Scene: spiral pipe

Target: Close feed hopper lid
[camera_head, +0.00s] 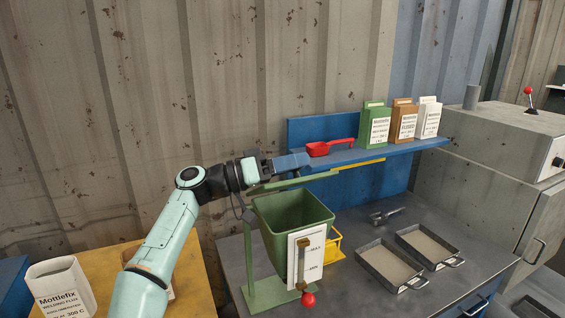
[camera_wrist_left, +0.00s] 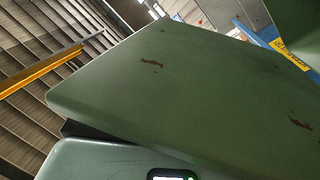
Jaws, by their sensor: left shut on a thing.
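The green feed hopper (camera_head: 272,235) stands on a green stand on the grey bench, and its top opening shows. Its green lid (camera_head: 300,181) shows nearly edge-on above the opening, apart from the rim at the front. In the left wrist view the lid (camera_wrist_left: 180,90) is a broad green panel with rust marks, filling much of the picture. My left gripper (camera_head: 268,169) is at the lid's left part, above the hopper, and is shut on it; its fingertips are hard to make out. My right gripper is not in view.
A blue shelf (camera_head: 400,149) behind the hopper holds a red scoop (camera_head: 330,148) and several boxes. Two trays (camera_head: 390,265) (camera_head: 427,244) and a metal scoop (camera_head: 386,216) lie on the bench to the right. A white label plate (camera_head: 310,262) and a red-knobbed lever (camera_head: 308,299) are on the hopper's front.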

